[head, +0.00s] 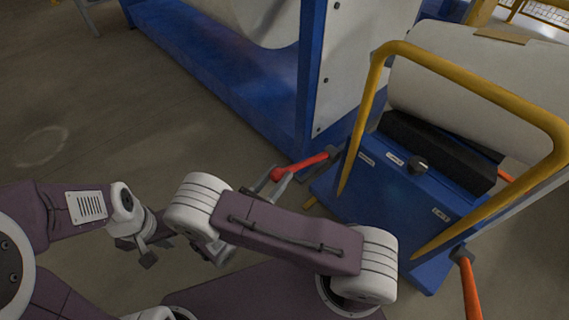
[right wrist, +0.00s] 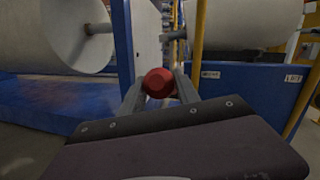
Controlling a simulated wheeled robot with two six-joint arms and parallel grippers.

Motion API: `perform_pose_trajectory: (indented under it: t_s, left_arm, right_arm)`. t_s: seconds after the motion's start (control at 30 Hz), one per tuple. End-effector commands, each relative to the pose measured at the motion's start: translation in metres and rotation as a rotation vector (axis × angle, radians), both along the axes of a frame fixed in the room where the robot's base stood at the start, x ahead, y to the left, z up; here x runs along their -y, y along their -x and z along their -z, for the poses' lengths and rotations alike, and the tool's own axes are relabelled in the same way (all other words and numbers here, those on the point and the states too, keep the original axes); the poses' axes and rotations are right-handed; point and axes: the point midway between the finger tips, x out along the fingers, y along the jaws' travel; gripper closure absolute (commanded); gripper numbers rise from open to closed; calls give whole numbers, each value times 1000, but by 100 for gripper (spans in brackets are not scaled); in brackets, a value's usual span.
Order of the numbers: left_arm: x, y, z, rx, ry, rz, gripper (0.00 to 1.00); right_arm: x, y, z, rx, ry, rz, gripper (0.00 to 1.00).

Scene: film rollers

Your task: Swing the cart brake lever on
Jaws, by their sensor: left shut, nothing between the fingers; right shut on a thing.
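The red brake lever (head: 308,163) sticks out to the left from a dark pivot on the near left side of the blue cart (head: 385,200). My right gripper (head: 277,177) is shut on the lever's red knob end. In the right wrist view the round red knob (right wrist: 158,83) sits between the two grey fingers and hides most of the lever behind it. My left gripper (head: 148,256) is shut and empty, low at the left, well apart from the cart. My right forearm hides the floor in front of the lever.
The cart has a yellow tube handle (head: 470,88) and carries a large white roll (head: 480,85). Another orange-red lever (head: 470,290) hangs at its right side. A blue machine frame (head: 305,85) with a white panel stands just behind the lever. Open floor (head: 150,130) lies to the left.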

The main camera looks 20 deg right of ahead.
Motion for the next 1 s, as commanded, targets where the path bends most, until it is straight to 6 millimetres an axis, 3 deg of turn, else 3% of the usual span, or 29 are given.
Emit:
perform_pose_trajectory:
  t_s: [0.1, 0.3, 0.8, 0.83, 0.9, 1.0]
  left_arm:
    - [0, 0, 7, 0, 0, 0, 100]
    - [0, 0, 12, 0, 0, 0, 100]
    - [0, 0, 13, 0, 0, 0, 100]
    - [0, 0, 13, 0, 0, 0, 100]
    - [0, 0, 13, 0, 0, 0, 100]
    - [0, 0, 13, 0, 0, 0, 100]
  right_arm:
    - [-5, 2, 17, -2, -3, 0, 100]
    - [-8, 3, 28, -2, -5, 0, 100]
    - [-9, 4, 33, -3, -6, 0, 100]
    - [-9, 4, 33, -3, -7, -1, 60]
    - [-9, 4, 33, -3, -7, -1, 41]
    - [-10, 4, 32, -2, -5, 0, 41]
